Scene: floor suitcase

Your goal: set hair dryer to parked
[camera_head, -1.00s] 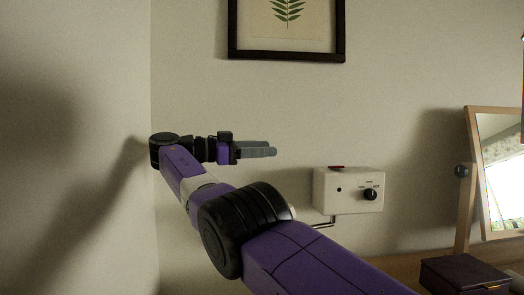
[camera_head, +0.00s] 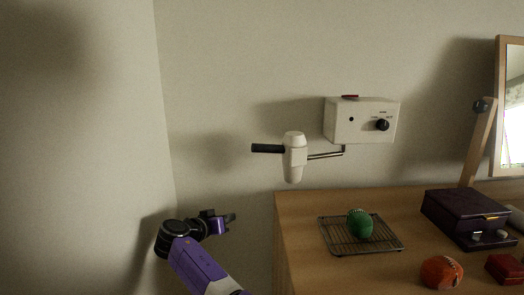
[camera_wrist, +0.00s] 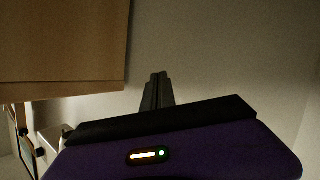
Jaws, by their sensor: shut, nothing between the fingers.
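The hair dryer (camera_head: 294,158) is white with a dark handle (camera_head: 267,148) pointing left. It hangs nozzle down beside the end of a thin metal arm (camera_head: 326,155) that comes from a white wall box (camera_head: 361,121). The box has a black knob (camera_head: 382,125) and a dark red piece on top. My gripper (camera_head: 231,217) is below and left of the hair dryer, apart from it, beside the dresser's left edge. Its fingers (camera_wrist: 157,90) are shut and empty in the wrist view. The hair dryer cannot be made out in the wrist view.
A wooden dresser (camera_head: 300,230) stands right of my gripper. On it are a wire rack (camera_head: 340,247) with a green ball-like thing (camera_head: 359,224), a dark box (camera_head: 466,216), an orange-red item (camera_head: 442,272) and a mirror (camera_head: 511,110). The wall left of the dresser is clear.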

